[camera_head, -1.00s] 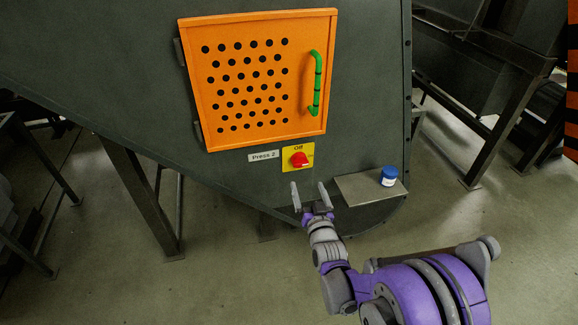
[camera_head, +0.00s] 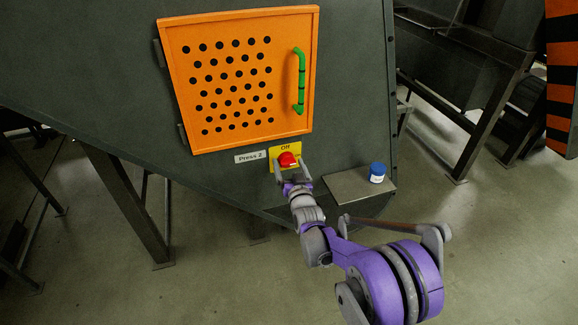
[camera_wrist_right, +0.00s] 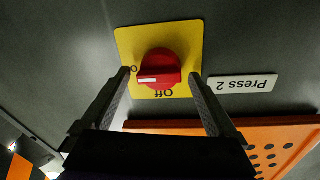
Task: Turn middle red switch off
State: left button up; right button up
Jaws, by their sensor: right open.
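The red switch (camera_head: 287,159) sits on a yellow plate (camera_head: 277,150) marked "Off", below the orange door and beside the "Press 2" label (camera_head: 250,157). In the right wrist view the red knob (camera_wrist_right: 159,68) shows upside down, with a pale pointer mark across it lying roughly level. My right gripper (camera_head: 291,168) is open, just in front of the switch. In the right wrist view its two fingers (camera_wrist_right: 159,84) stand on either side of the knob; I cannot tell whether they touch it. My left gripper is not in view.
An orange perforated door (camera_head: 292,90) with a green handle (camera_head: 300,82) is above the switch. A small shelf (camera_head: 350,188) to the right carries a blue-lidded jar (camera_head: 377,172). Open floor (camera_head: 215,260) lies below the press.

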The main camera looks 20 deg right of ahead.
jog(key=shift+c, duration=0.3)
jog(key=c, duration=1.2)
jog(key=shift+c, duration=0.2)
jog(key=shift+n, duration=0.3)
jog(key=n, duration=0.4)
jog(key=shift+a+f+b, duration=0.1)
jog(key=shift+a+b, duration=0.05)
jog(key=shift+b, duration=0.15)
jog(key=n, duration=0.5)
jog(key=shift+f+t+y, duration=0.1)
jog(key=shift+t+y, duration=0.2)
jog(key=n, duration=0.4)
jog(key=shift+a+f+n, duration=0.1)
jog(key=shift+n, duration=0.3)
jog(key=shift+f+n+y, duration=0.1)
jog(key=shift+n+y, duration=0.4)
jog(key=shift+n, duration=1.7)
jog(key=shift+s, duration=0.1)
